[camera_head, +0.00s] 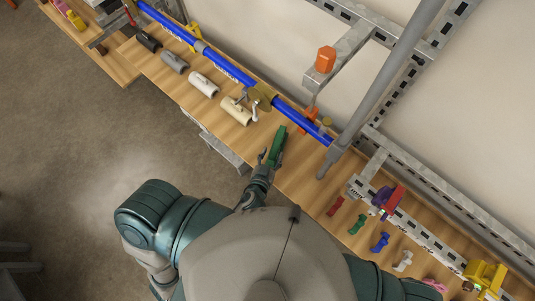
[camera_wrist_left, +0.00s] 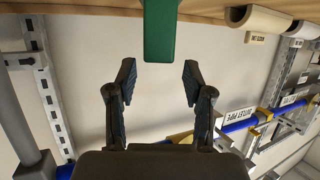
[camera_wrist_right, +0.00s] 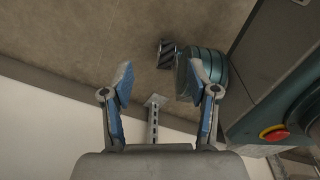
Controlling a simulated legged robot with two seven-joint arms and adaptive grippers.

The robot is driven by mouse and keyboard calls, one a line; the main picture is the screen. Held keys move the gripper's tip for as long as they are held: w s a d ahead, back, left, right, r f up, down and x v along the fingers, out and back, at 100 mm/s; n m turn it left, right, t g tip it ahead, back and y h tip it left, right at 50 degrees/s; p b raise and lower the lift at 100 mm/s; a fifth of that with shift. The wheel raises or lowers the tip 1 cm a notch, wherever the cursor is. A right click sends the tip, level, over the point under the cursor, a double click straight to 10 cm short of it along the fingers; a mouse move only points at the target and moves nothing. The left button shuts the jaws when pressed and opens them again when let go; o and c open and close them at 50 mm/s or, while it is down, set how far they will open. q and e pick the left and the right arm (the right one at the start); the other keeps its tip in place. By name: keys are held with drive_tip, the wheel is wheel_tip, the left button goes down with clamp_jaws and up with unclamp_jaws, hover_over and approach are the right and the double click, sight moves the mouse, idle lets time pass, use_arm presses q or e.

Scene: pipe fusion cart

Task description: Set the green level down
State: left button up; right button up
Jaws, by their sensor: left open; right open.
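The green level (camera_head: 277,146) lies near the front edge of the wooden workbench (camera_head: 298,175) in the head view. My left gripper (camera_head: 265,158) is at its near end, over the bench edge. In the left wrist view the level (camera_wrist_left: 160,32) shows ahead of my left gripper (camera_wrist_left: 159,78). Its end lines up with the gap between the open fingers, which look empty and apart from it. My right gripper (camera_wrist_right: 165,85) is open and empty in the right wrist view. The head view does not show it.
A blue pipe (camera_head: 230,68) runs along the bench. Grey and cream fittings (camera_head: 203,84) lie left of the level. Small coloured fittings (camera_head: 357,224) lie at the right. A grey post (camera_head: 385,75) and metal rails stand behind. Bare wood lies right of the level.

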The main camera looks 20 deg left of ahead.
use_arm(q)
drive_tip(key=v, duration=0.6)
drive_tip(key=shift+b, duration=0.4)
use_arm(e)
drive_tip(key=shift+w+a+r, duration=0.1)
drive_tip(key=shift+w+a, duration=0.15)
drive_tip(key=shift+w, duration=0.5)
drive_tip(key=shift+w+a+r, duration=0.1)
drive_tip(key=shift+w+a, duration=0.1)
drive_tip(key=shift+w, duration=0.55)
use_arm(q)
drive_tip(key=shift+r, duration=0.1)
